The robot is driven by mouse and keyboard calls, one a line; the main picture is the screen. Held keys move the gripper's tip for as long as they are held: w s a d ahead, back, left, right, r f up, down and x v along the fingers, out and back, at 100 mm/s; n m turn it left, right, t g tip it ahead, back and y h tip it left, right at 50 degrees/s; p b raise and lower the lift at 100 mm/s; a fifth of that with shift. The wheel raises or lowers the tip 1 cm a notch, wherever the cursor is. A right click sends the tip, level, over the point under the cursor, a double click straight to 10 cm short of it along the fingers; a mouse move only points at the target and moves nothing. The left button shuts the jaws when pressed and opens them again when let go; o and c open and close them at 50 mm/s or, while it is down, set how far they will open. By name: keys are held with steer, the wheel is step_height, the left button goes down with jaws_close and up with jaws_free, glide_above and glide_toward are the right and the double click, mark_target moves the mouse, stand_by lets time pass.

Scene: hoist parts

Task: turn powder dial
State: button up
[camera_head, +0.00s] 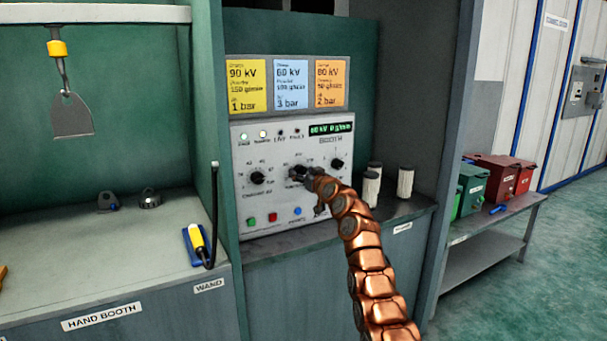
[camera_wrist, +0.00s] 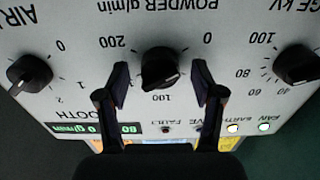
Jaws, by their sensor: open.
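The booth control panel (camera_head: 293,160) is a light grey box with three black dials. The powder dial (camera_wrist: 160,68) is the middle one, labelled "POWDER g/min" with a 0 to 200 scale. It appears upside down in the wrist view. My gripper (camera_wrist: 160,95) is open, with one finger on each side of the powder dial and a visible gap on both sides. In the head view my gripper (camera_head: 306,173) is at the panel and partly covers that dial. The display (camera_head: 331,128) seems to read 80 kV, 0 g/min.
The charge dial (camera_head: 257,178) and the air dial (camera_head: 337,163) flank the middle dial closely. Push buttons (camera_head: 272,217) sit below. Setting cards (camera_head: 290,84) hang above. White cylinders (camera_head: 404,182) stand on the shelf at right. A wand (camera_head: 197,240) lies at left.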

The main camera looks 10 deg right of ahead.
steer(key=c, duration=1.1)
steer(key=shift+c, duration=0.2)
steer(key=shift+m+b, duration=0.3)
steer(key=shift+m, duration=0.1)
steer(key=m+b, duration=0.2)
steer(key=m, duration=0.3)
steer(key=shift+b, duration=0.3)
steer(key=shift+m+b, duration=0.5)
steer(key=shift+m, duration=0.4)
steer(key=shift+m+b, duration=0.85)
steer(key=shift+m, duration=1.25)
